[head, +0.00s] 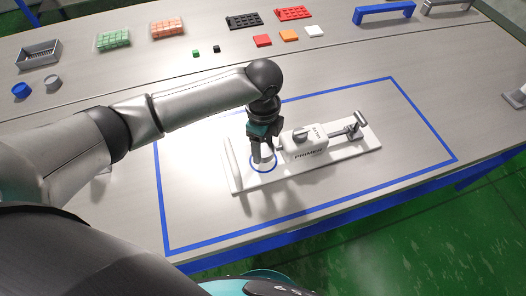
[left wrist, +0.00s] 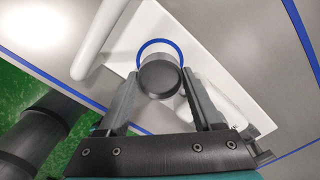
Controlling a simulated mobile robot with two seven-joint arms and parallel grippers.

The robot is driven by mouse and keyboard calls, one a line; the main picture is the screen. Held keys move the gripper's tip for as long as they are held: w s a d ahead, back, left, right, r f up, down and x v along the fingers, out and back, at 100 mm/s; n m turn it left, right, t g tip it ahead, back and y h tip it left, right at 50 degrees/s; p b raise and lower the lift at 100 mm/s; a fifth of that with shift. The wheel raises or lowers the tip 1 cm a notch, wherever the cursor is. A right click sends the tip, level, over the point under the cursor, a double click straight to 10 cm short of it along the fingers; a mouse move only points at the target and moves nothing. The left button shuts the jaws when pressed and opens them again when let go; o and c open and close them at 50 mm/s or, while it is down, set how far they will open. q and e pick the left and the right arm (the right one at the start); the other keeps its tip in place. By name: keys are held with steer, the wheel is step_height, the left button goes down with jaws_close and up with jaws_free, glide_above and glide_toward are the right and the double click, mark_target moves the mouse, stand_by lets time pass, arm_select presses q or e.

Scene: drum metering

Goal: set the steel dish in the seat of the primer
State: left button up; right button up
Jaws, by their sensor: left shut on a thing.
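The primer (head: 305,148) is a white block marked PRIMER with a lever, on a white base plate (head: 235,178) with an upright bar at its left end. A blue ring (head: 251,167) marks a round seat on the plate, left of the block; the ring (left wrist: 160,42) also shows in the left wrist view. My left gripper (head: 262,152) points down over the ring, shut on the steel dish. In the left wrist view the dish (left wrist: 160,78) is a round grey piece between the fingertips (left wrist: 162,82), overlapping the ring. I cannot tell whether it touches the plate.
A blue outline (head: 420,118) surrounds the primer on the grey table. At the back stand a grey tray (head: 38,55), blue cup (head: 21,90), grey cup (head: 52,82), cube boxes (head: 113,39), racks (head: 243,20) and coloured tiles (head: 289,35). The table around the base plate is clear.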

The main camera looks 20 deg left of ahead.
mark_target(263, 148)
arm_select(q)
steer(key=shift+f, duration=1.55)
steer(key=shift+f, duration=0.2)
steer(key=o, duration=1.4)
steer(key=shift+o, duration=0.2)
step_height(263, 148, up, 12)
steer(key=shift+r+p, duration=0.25)
steer(key=shift+p, duration=0.8)
